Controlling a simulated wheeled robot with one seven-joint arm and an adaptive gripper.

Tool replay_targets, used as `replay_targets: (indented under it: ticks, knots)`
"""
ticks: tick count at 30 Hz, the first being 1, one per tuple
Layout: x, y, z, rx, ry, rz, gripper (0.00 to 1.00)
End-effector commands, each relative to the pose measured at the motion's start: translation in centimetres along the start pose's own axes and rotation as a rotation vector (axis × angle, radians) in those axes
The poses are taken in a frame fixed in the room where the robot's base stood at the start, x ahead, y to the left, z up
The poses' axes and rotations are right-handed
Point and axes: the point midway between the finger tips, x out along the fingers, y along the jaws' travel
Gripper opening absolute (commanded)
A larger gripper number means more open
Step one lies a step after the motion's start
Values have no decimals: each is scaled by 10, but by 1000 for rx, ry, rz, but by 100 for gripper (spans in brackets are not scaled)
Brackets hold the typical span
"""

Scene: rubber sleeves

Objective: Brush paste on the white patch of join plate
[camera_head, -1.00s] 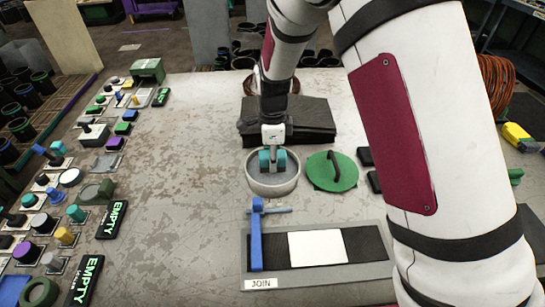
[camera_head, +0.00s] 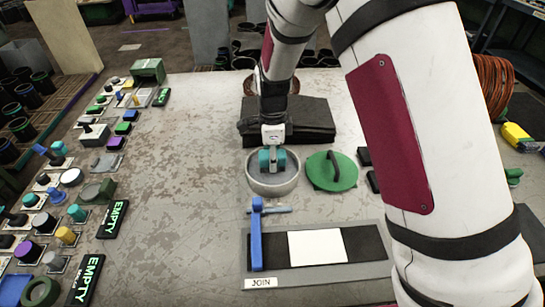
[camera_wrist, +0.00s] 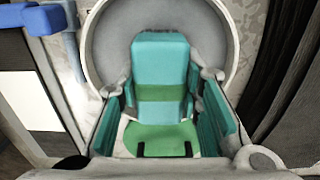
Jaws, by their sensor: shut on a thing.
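The join plate (camera_head: 372,272) lies on the near part of the bench, grey with a black strip and a "JOIN" label. The white patch (camera_head: 316,247) is in the middle of the strip. My gripper (camera_head: 272,160) is over the round grey pot (camera_head: 273,190), behind the plate. In the wrist view it is shut on a teal and green block-shaped handle (camera_wrist: 160,62), apparently the brush, in front of the pot's opening. The brush's lower end and any paste are hidden.
A blue clamp-like piece (camera_head: 256,235) stands at the strip's left end. A green lid (camera_head: 331,172) with a dark handle lies right of the pot. A black block (camera_head: 315,118) is behind. Many small parts line the bench's left edge; the centre-left is clear.

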Motion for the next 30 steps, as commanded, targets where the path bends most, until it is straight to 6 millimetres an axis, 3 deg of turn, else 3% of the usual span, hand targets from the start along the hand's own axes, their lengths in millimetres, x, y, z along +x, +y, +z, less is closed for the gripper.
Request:
replay_targets:
  ticks: [30]
  knots:
    - [-68, 1, 0, 0, 0, 1, 10]
